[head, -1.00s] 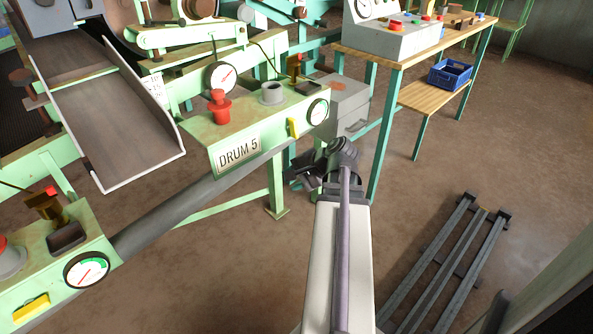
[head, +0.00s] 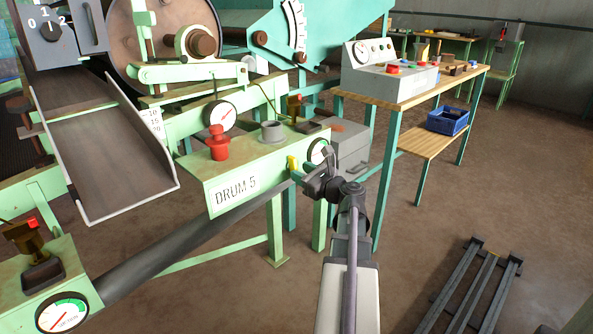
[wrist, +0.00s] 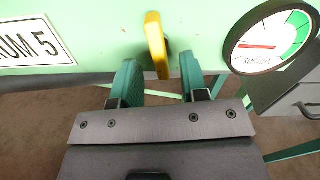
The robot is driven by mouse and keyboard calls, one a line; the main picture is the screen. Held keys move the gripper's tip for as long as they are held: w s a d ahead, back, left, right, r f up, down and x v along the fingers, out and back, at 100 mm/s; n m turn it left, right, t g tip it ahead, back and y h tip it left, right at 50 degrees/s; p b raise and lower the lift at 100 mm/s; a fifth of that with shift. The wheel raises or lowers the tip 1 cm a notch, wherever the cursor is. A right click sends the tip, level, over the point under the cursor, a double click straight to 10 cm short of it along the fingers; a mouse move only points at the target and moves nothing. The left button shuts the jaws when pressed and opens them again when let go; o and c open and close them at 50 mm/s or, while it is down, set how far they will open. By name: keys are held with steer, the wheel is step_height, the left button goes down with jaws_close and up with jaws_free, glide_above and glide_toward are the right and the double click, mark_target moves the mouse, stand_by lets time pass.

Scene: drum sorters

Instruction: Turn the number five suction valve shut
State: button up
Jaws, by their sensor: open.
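The number five suction valve is a yellow lever (head: 292,163) on the front of the green box marked DRUM 5 (head: 235,192). In the wrist view the lever (wrist: 156,45) hangs nearly straight down, slightly tilted. My gripper (head: 303,174) is open at the box's front. In the wrist view its two green fingers (wrist: 158,76) stand either side of the lever's lower end, with gaps on both sides; contact does not show. A suction gauge (wrist: 270,42) sits right of the lever, its needle pointing left. My gripper partly hides this gauge in the head view.
A red knob (head: 218,143) and a grey cap (head: 271,131) stand on the box top. A grey cabinet (head: 349,152) and a wooden bench (head: 408,92) are to the right. A neighbouring green box (head: 45,285) is at lower left.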

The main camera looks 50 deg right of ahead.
steer(key=w, duration=0.2)
steer(key=shift+w, duration=0.35)
jaws_close()
